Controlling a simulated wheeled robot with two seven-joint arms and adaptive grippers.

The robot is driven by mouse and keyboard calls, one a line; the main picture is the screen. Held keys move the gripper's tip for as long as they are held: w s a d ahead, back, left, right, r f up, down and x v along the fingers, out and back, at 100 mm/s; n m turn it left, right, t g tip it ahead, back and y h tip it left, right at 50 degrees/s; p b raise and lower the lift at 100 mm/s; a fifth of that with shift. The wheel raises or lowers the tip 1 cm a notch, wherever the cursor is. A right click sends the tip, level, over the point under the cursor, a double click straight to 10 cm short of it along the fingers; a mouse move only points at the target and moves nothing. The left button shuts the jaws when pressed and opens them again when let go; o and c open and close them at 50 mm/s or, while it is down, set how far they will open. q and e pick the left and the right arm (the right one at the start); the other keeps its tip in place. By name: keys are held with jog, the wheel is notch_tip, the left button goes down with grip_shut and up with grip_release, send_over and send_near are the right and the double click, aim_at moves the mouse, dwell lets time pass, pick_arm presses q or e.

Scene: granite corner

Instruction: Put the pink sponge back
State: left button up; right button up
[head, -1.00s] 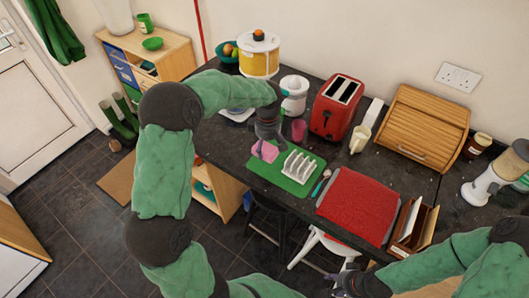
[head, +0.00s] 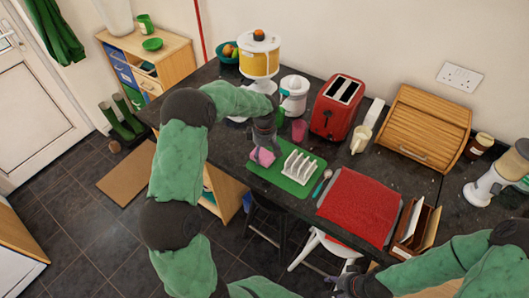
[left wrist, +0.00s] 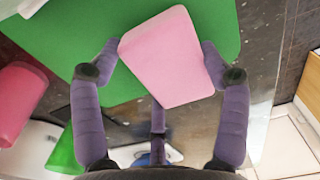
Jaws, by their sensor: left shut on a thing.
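The pink sponge (head: 263,157) is at the left end of the green mat (head: 293,188) on the dark worktop. My left gripper (head: 263,146) is over it with its fingers pointing down. In the left wrist view the sponge (left wrist: 168,58) sits between the two fingers (left wrist: 160,62), which are shut on its sides. I cannot tell whether the sponge touches the mat. My right gripper (head: 350,284) is low at the bottom, before the worktop's front edge; its fingers are too small to read.
A white rack (head: 301,166) stands on the mat just right of the sponge. A pink cup (head: 299,130), a white juicer (head: 294,95) and a red toaster (head: 337,107) stand behind. A red cloth (head: 360,207) lies to the right.

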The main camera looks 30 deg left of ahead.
aim_at(264, 152)
pick_arm(q)
jog(key=shift+f, duration=0.1)
jog(key=o, duration=1)
jog(key=shift+r, duration=0.45)
notch_tip(264, 152, up, 11)
jog(key=shift+r+p, duration=0.15)
jog(key=shift+p, duration=0.7)
